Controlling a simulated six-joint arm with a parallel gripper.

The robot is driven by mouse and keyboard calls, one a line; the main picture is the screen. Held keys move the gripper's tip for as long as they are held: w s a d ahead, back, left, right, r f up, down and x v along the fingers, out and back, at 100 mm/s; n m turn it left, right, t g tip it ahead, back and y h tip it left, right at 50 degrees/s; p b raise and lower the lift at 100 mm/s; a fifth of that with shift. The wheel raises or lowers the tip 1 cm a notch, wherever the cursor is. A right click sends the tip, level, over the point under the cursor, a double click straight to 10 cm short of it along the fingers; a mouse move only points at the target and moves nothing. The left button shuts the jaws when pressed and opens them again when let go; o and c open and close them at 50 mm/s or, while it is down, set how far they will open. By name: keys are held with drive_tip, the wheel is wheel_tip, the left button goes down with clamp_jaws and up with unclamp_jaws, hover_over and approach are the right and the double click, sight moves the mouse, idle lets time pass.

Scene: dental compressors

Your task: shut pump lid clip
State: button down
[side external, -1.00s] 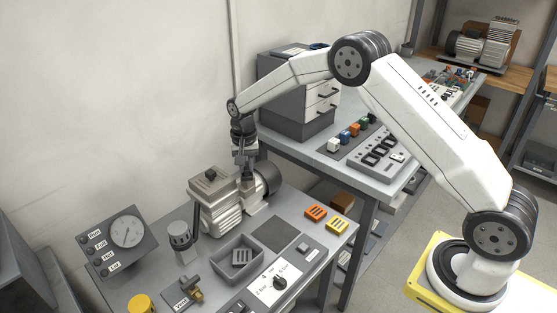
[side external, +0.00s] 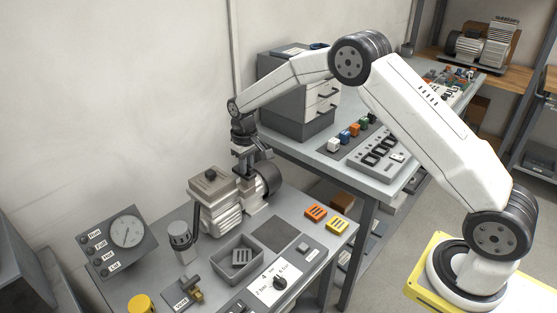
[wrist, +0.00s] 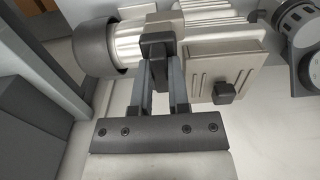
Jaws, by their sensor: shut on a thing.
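The pump (side external: 217,212) is a light grey ribbed body on the grey bench, with a boxy lid (side external: 211,184) and small dark knob on top. Its lid also shows in the wrist view (wrist: 222,66). My gripper (side external: 245,174) is at the pump's motor side, beside the lid. In the wrist view my gripper (wrist: 159,62) has its two fingers closed on a dark block (wrist: 157,44), which looks like the lid clip, in front of the silver cylinder. The fingers hide part of the block, and I cannot tell whether it is latched.
An open grey tray (side external: 262,264) lies in front. Orange (side external: 315,213) and yellow (side external: 337,226) slotted blocks lie to the right. A drawer cabinet (side external: 293,118) stands behind.

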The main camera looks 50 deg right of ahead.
drive_tip(key=n, duration=0.5)
drive_tip(key=shift+w+n, duration=0.1)
drive_tip(key=shift+n, duration=0.2)
drive_tip(key=shift+r+n, duration=0.1)
drive_tip(key=shift+n, duration=2)
drive_tip(key=c, duration=0.6)
unclamp_jaws()
drive_tip(key=shift+r, duration=3.85)
